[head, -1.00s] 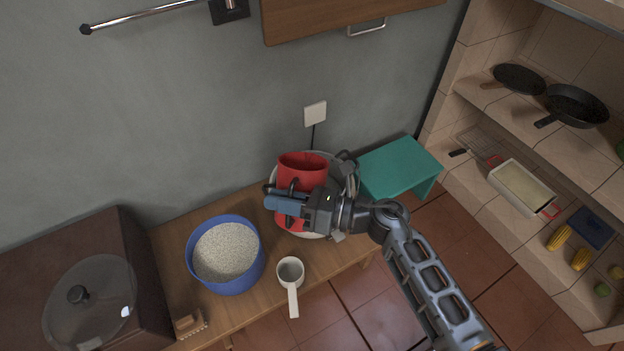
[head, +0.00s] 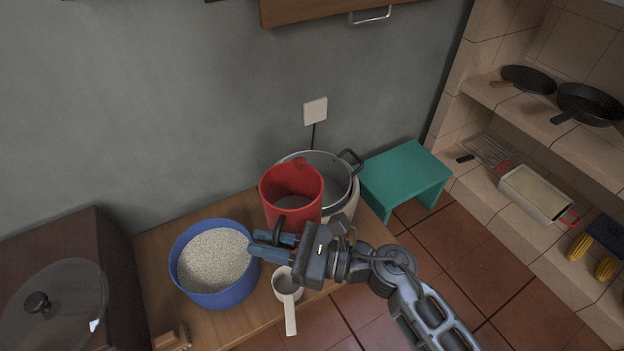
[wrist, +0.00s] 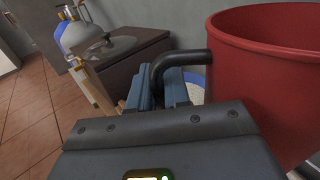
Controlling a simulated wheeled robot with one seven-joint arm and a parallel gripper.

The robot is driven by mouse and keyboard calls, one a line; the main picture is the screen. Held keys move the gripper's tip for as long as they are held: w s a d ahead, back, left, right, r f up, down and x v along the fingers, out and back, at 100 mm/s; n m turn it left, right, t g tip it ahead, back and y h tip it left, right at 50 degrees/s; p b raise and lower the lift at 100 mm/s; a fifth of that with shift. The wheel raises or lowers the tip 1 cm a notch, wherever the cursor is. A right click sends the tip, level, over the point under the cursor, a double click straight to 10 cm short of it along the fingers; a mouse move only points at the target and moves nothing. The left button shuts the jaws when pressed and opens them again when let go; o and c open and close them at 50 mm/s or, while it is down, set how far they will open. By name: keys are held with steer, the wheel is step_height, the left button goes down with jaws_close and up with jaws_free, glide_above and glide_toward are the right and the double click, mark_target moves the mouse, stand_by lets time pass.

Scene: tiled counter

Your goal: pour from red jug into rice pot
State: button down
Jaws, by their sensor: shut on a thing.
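The red jug (head: 292,190) is held off to the left of the rice pot (head: 328,172) in the head view and overlaps its left side. The jug looks close to upright, its open top facing the camera; its inside is shadowed and I cannot tell how full it is. My gripper (head: 270,245) is shut on the jug's black handle, which also shows between the blue fingers (wrist: 165,88) in the wrist view. The jug's red wall (wrist: 262,80) fills the right of that view. The metal pot is open, and its lower part is partly hidden by the jug.
A blue bowl of rice (head: 178,272) stands left of the jug, close to my fingers. A white measuring cup with a handle (head: 290,314) lies below my gripper. A dark box with a glass lid (head: 70,305) is at far left. A teal stool (head: 405,172) stands right of the pot.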

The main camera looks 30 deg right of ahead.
steer(key=shift+r, duration=0.1)
steer(key=shift+r, duration=0.1)
step_height(320, 180, up, 5)
steer(key=p, duration=0.4)
steer(key=shift+p, duration=0.4)
steer(key=shift+w+d, duration=0.1)
